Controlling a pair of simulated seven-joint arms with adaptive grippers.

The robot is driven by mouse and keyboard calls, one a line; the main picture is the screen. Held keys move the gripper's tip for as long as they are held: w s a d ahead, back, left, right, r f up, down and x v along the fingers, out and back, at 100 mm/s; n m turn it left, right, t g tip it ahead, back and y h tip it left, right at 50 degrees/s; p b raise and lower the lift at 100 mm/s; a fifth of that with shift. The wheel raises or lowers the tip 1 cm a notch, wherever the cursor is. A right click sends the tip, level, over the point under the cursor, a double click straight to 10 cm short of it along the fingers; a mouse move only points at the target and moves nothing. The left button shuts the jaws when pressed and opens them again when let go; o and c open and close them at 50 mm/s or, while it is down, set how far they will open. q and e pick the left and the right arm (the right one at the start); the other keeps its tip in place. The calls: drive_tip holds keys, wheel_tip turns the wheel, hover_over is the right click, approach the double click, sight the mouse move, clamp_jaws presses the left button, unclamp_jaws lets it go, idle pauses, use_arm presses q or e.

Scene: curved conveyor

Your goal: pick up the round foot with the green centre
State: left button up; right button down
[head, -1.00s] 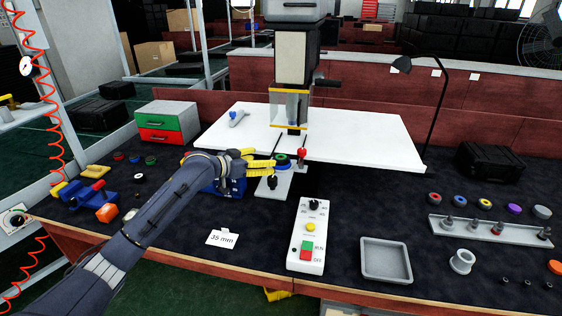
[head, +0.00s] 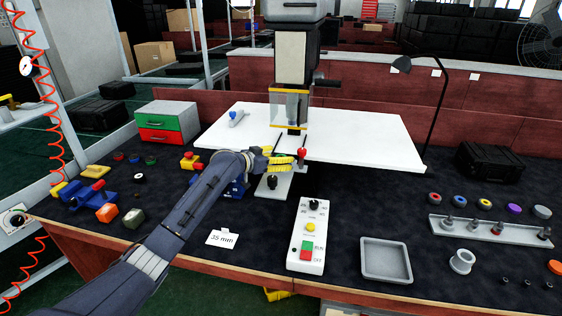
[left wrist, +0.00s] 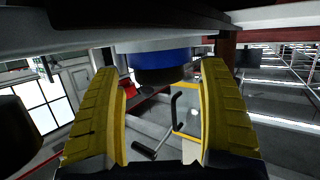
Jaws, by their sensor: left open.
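My left gripper (head: 280,162) is open at the press's small grey plate (head: 272,187), its yellow fingers pointing right. The round foot with the green centre, seen there earlier, is now hidden by the fingers; I cannot tell if they touch it. In the left wrist view the yellow fingers (left wrist: 160,115) stand wide apart. A round part with a blue band and dark underside (left wrist: 163,62) shows beyond them near the top; I cannot tell which part it is. My right gripper is out of view.
The press (head: 291,60) stands just behind the gripper, with a red-topped post (head: 302,153) close to the fingertips. A white control box (head: 308,236) and grey tray (head: 386,271) are nearer. Several coloured round parts lie at right. A small green disc (head: 151,161) lies at left.

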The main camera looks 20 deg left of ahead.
use_arm(q)
drive_tip(key=shift+w+d+f, duration=0.1)
drive_tip(key=shift+w, duration=0.05)
drive_tip(key=shift+f, duration=0.1)
drive_tip(key=c, duration=1.3)
